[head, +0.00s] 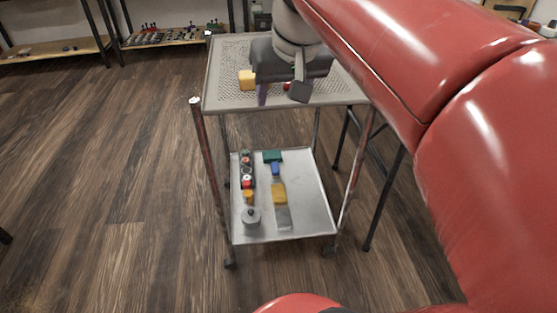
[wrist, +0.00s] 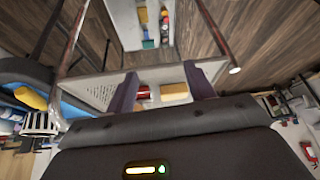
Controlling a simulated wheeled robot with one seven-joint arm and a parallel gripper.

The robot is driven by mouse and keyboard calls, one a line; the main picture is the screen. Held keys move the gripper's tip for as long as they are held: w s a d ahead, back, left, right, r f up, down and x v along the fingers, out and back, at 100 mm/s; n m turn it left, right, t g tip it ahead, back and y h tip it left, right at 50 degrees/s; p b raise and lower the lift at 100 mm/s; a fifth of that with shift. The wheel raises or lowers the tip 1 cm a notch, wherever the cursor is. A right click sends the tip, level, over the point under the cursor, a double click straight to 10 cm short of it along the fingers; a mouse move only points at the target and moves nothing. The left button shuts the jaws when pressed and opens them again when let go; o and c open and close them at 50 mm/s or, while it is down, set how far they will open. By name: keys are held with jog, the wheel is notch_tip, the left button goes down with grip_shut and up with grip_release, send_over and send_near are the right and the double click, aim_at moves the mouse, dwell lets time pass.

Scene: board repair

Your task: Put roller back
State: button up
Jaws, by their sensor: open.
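My gripper (head: 280,93) is open over the top tray of the metal cart (head: 225,60), its fingers pointing toward the tray's near edge. A small red item (head: 287,86) shows between the fingers in the head view, mostly hidden by my gripper. In the wrist view the red item (wrist: 148,91) and a yellow block (wrist: 173,91) appear in the gap between the two fingers. The yellow block (head: 246,79) sits on the tray, left of my gripper in the head view. I cannot tell which item is the roller; neither is clearly gripped.
The cart's lower shelf (head: 310,215) holds a grey cylindrical item (head: 251,217), a yellow-handled scraper-like tool (head: 279,194) and several small coloured parts. Shelves (head: 170,38) with parts stand at the back. A blue surface (wrist: 75,100) lies left in the wrist view. Floor left is clear.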

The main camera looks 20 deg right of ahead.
jog(key=s+a+f, duration=0.2)
jog(key=s+f, duration=0.3)
jog(key=f, duration=0.2)
jog(key=s+a+f+n, duration=0.1)
jog(key=s+a+f, duration=0.2)
jog(key=s+f, duration=0.3)
notch_tip(320, 180, down, 2)
jog(key=shift+f+n, duration=0.25)
jog(key=shift+n, duration=0.05)
jog(key=shift+r, duration=0.1)
